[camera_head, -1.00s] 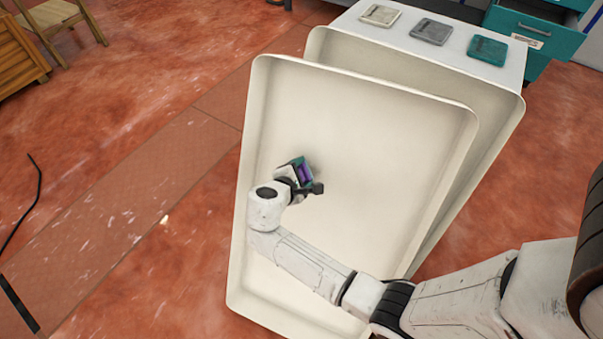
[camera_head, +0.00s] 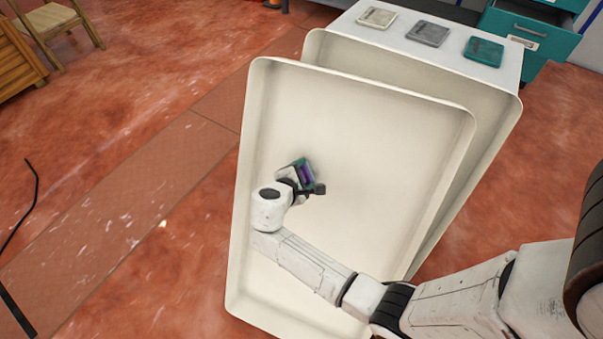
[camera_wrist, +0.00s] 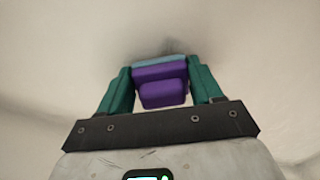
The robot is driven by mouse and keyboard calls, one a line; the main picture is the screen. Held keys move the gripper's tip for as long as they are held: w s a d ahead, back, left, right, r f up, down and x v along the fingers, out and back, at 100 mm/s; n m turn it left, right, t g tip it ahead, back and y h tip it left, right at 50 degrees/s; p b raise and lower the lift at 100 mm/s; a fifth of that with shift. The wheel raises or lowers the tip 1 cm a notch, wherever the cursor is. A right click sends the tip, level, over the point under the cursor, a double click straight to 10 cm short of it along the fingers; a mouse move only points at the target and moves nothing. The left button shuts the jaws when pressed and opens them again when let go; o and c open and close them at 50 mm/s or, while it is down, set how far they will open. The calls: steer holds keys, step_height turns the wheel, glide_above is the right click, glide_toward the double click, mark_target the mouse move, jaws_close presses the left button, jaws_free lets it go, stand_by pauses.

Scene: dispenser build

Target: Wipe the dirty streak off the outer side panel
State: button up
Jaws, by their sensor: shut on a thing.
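The cream outer side panel (camera_head: 370,150) is a large, shallow, rimmed sheet that stands tilted in the middle of the head view. My gripper (camera_head: 304,175) is at its inner left-middle area. Its teal fingers, clear in the wrist view (camera_wrist: 162,88), are shut on a purple sponge (camera_wrist: 163,92) with a light blue far layer. The sponge's far face is against or very close to the panel; I cannot tell which. A faint grey smudge (camera_wrist: 178,47) shows on the panel just beyond the sponge. The sponge and gripper may hide more of it.
A second cream panel (camera_head: 490,140) stands behind the first, below a white top with a cream, a grey and a teal plate (camera_head: 484,51). A teal drawer unit (camera_head: 535,35) is at the back right. A wooden chair (camera_head: 60,25) is far left. The left floor is mostly clear.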

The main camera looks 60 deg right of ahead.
mark_target(319, 175)
steer(key=shift+s+d+r+p, duration=0.15)
steer(key=shift+s+p, duration=0.4)
steer(key=shift+s, duration=0.35)
steer(key=shift+s+d+p, duration=0.15)
steer(key=shift+s+p, duration=0.35)
steer(key=shift+s, duration=0.4)
steer(key=shift+w, duration=0.1)
steer(key=shift+w+f, duration=0.2)
steer(key=shift+w, duration=0.1)
steer(key=shift+w+a+b, duration=0.2)
steer(key=shift+w+b, duration=0.4)
steer(key=shift+w, duration=1.05)
